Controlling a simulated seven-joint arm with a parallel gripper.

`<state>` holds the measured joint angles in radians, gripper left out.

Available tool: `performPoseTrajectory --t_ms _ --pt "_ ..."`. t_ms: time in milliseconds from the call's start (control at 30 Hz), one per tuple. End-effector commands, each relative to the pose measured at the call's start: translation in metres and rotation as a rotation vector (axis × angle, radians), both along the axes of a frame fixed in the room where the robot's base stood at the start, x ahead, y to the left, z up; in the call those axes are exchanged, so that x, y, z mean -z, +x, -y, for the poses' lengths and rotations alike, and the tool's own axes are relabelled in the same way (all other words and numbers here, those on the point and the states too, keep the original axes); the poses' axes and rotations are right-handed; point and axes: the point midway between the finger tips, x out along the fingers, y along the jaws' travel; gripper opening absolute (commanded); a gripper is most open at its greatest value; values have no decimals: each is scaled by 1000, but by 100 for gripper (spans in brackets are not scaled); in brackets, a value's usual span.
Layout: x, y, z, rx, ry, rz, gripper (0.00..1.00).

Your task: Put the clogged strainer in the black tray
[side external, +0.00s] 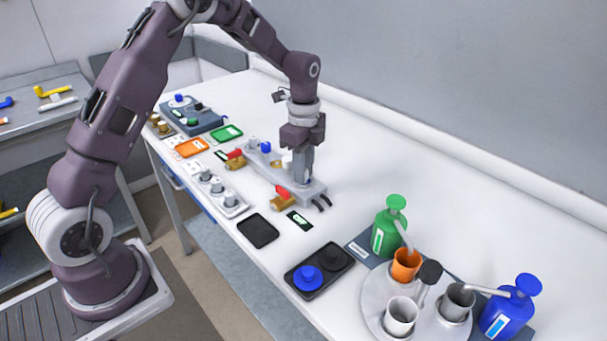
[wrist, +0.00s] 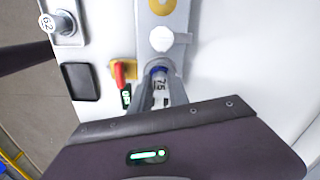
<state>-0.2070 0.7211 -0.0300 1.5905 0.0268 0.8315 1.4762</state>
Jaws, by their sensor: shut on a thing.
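My gripper (side external: 303,178) points down at the near end of a grey manifold plate (side external: 318,188). In the wrist view its fingers (wrist: 161,88) are closed around a small cylinder (wrist: 160,84) with a blue band and a number label that seems to read 75. I take it to be a strainer; whether it is clogged I cannot tell. The fingers hide most of it in the side view, and I cannot tell if it is clear of the plate. The black tray (side external: 258,231) lies flat and empty on the table; it also shows in the wrist view (wrist: 80,81).
A red-handled brass valve (side external: 283,199) and a small dark display (side external: 300,220) stand between plate and tray. A black base with a blue knob (side external: 309,278) is in front. Bottles and cups stand at right.

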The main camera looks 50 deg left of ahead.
Motion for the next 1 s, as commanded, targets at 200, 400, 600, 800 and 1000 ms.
performPoseTrajectory --t_ms 200,400,600,800,1000 --pt "-49 2 0 -1 1 8 0" --pt "-89 0 0 -1 1 5 0" --pt "-78 -52 10 -1 -1 -4 0" --pt "-52 -125 25 -1 0 0 0" --pt "-41 -158 32 -1 0 1 0"
